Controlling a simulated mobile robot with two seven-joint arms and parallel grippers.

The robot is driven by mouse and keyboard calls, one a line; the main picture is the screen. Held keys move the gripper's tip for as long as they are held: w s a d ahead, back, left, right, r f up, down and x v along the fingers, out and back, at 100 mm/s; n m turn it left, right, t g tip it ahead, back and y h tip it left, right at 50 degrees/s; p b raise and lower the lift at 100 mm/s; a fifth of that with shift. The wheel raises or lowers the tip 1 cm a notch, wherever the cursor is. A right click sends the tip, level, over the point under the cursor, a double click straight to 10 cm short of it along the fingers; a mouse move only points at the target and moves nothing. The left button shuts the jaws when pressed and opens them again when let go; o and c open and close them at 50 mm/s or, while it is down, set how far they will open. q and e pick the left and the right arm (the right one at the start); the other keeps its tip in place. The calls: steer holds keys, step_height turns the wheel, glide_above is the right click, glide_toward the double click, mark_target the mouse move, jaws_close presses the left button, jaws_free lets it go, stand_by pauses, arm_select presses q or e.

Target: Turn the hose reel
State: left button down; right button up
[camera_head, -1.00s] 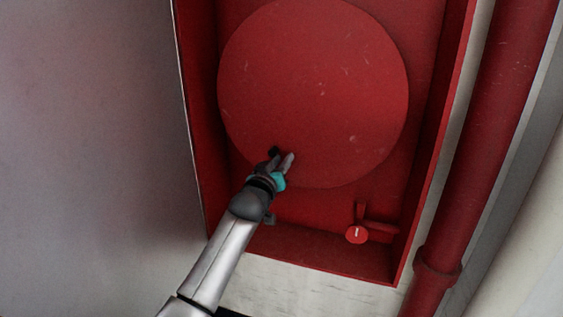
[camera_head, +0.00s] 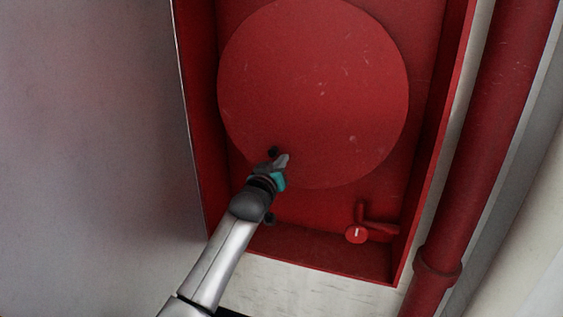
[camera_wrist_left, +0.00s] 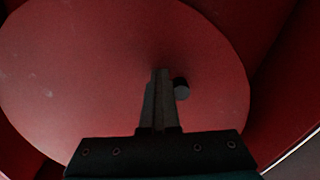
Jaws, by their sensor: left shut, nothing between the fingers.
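The hose reel (camera_head: 315,80) is a large flat red disc inside a red cabinet; it also fills much of the left wrist view (camera_wrist_left: 80,70). A small dark knob (camera_head: 273,152) stands near the disc's lower left edge. My left gripper (camera_head: 284,158) is at the disc's lower left, just beside the knob. In the left wrist view its fingers (camera_wrist_left: 160,72) are together and empty, and the knob (camera_wrist_left: 181,89) shows just right of their tips. I cannot tell whether they touch it. My right gripper is in neither view.
The red cabinet (camera_head: 425,150) has raised side walls around the reel. A red valve (camera_head: 357,234) sits at its lower right. A thick red pipe (camera_head: 490,140) runs down the right side. A grey panel (camera_head: 90,120) stands at the left.

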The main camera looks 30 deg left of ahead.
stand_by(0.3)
arm_select(q)
steer(key=c, duration=0.7)
jaws_free()
steer(key=shift+o, duration=0.2)
steer(key=v, duration=1.5)
steer(key=shift+s+d, duration=0.1)
steer(key=shift+d, duration=0.05)
